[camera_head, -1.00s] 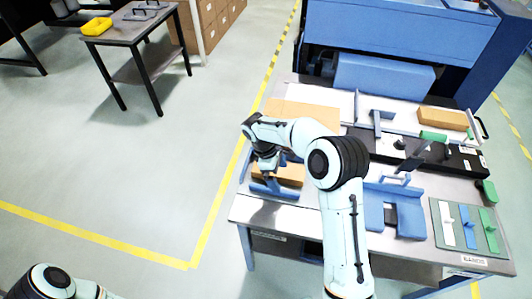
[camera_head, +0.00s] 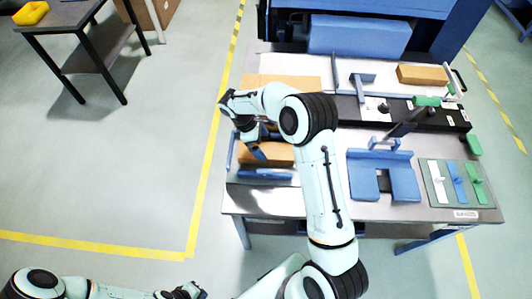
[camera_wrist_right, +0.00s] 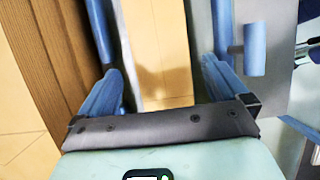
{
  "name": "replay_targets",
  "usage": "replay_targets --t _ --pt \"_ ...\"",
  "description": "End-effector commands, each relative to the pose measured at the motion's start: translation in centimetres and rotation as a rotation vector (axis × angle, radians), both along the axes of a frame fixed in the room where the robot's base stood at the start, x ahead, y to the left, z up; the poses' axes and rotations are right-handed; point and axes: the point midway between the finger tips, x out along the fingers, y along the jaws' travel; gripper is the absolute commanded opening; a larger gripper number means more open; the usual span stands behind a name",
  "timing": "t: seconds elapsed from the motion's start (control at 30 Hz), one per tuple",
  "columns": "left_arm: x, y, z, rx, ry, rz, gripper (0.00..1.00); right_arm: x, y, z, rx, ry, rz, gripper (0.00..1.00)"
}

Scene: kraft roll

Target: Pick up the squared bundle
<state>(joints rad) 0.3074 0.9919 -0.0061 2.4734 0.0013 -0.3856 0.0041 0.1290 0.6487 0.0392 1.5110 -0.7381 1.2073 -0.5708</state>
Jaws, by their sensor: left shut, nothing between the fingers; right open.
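The squared bundle, a tan kraft-brown block (camera_head: 280,154), lies in a blue squaring fixture (camera_head: 266,174) at the table's left front. My right gripper (camera_head: 257,150) is over its left part, pointing down. In the right wrist view my right gripper (camera_wrist_right: 162,85) is open, with a blue finger on each side of a tan surface (camera_wrist_right: 165,50), apparently the bundle. Whether the fingers touch it cannot be told. My left gripper (camera_head: 190,292) is shut and empty at the bottom edge of the head view, well away from the table.
A flat kraft sheet (camera_head: 285,82) lies behind the fixture. A blue U-shaped stand (camera_head: 370,178), a tan block (camera_head: 422,74) and a board with coloured tools (camera_head: 459,183) are on the table to the right. A blue machine (camera_head: 360,35) stands behind.

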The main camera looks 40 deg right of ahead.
Motion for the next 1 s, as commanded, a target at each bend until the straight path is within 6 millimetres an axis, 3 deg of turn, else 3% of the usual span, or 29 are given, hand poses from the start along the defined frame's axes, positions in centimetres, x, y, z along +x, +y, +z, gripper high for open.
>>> replay_targets --t 0.3,0.63,0.8,1.0 --pt "0.0 0.0 0.0 0.000 -0.001 0.000 0.00 -1.1 -0.9 -4.1 0.000 0.003 0.000 1.00" --pt "0.0 0.0 0.0 0.000 -0.001 0.000 0.00 -1.2 -1.2 -4.8 0.000 0.000 0.000 1.00" --pt "0.0 0.0 0.0 0.000 -0.001 0.000 0.00 -1.2 -1.2 -4.8 0.000 0.000 0.000 0.45" --pt "0.0 0.0 0.0 0.000 -0.001 0.000 0.00 -1.2 -1.2 -4.7 -0.001 -0.001 0.000 0.43"
